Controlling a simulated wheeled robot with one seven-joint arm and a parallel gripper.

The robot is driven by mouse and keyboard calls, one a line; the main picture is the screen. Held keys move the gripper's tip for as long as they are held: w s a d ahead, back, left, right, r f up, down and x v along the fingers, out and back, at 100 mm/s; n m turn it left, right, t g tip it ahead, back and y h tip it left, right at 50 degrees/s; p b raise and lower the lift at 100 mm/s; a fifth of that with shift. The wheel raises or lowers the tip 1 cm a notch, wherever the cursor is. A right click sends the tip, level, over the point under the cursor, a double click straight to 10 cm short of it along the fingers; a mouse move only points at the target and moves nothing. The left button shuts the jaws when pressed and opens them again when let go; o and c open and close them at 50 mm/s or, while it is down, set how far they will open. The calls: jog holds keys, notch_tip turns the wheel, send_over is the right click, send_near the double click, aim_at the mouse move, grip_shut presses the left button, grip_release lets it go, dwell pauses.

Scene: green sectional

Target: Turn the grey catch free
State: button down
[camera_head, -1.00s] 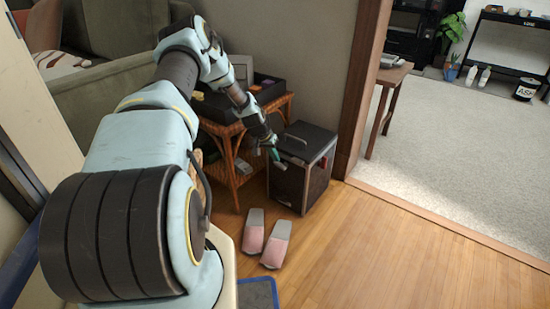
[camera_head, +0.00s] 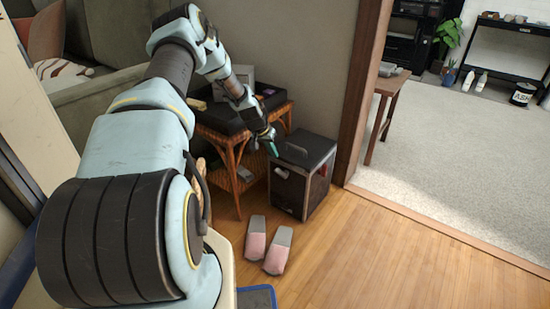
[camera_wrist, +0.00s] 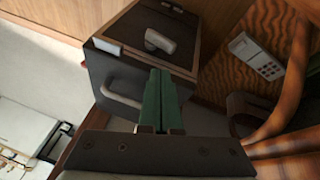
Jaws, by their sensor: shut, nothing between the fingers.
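The grey catch (camera_head: 281,173) is a small pale piece on the front face of a black box (camera_head: 311,190) with lighter edge trim. In the wrist view the catch (camera_wrist: 160,41) is a rounded grey bar lying slantwise on that face. My gripper (camera_head: 272,149) is near the box's upper left front, above the catch and apart from it. In the wrist view the green fingers of my gripper (camera_wrist: 161,75) are together and empty, pointing toward the box, with the catch beyond their tips. The box's handle (camera_wrist: 124,98) is left of the fingers.
A wicker table (camera_head: 235,145) with a dark tray stands close to the left of the box. A pair of pink-and-grey slippers (camera_head: 267,245) lies on the floor in front. A wooden door frame (camera_head: 356,100) rises behind right. The wood floor at right is clear.

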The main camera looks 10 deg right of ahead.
jog(key=w+a+r, duration=0.1)
jog(key=a+r, duration=0.3)
jog(key=a, duration=0.1)
jog(key=shift+w+a+r+p, duration=0.2)
jog(key=shift+r+p, duration=0.15)
jog(key=shift+r, duration=0.05)
jog(key=s+a+r+n+y, duration=0.15)
jog(key=s+a+r, duration=0.25)
jog(key=s+r, duration=0.45)
jog(key=s+a+r+y, duration=0.2)
jog(key=s+a+r, duration=0.1)
jog(key=s+r, duration=0.55)
jog(key=s+a+r+n, duration=0.2)
jog(key=s+a+r, duration=0.15)
jog(key=s, duration=0.55)
jog(key=s+a+r+n, duration=0.2)
jog(key=s+a+r, duration=0.15)
jog(key=s, duration=0.45)
notch_tip(320, 180, up, 26)
jog(key=p, duration=2.6)
jog(key=shift+d+r, duration=0.15)
jog(key=shift+r, duration=0.05)
jog(key=shift+f+m+y, duration=0.1)
jog(key=shift+m+y, duration=0.15)
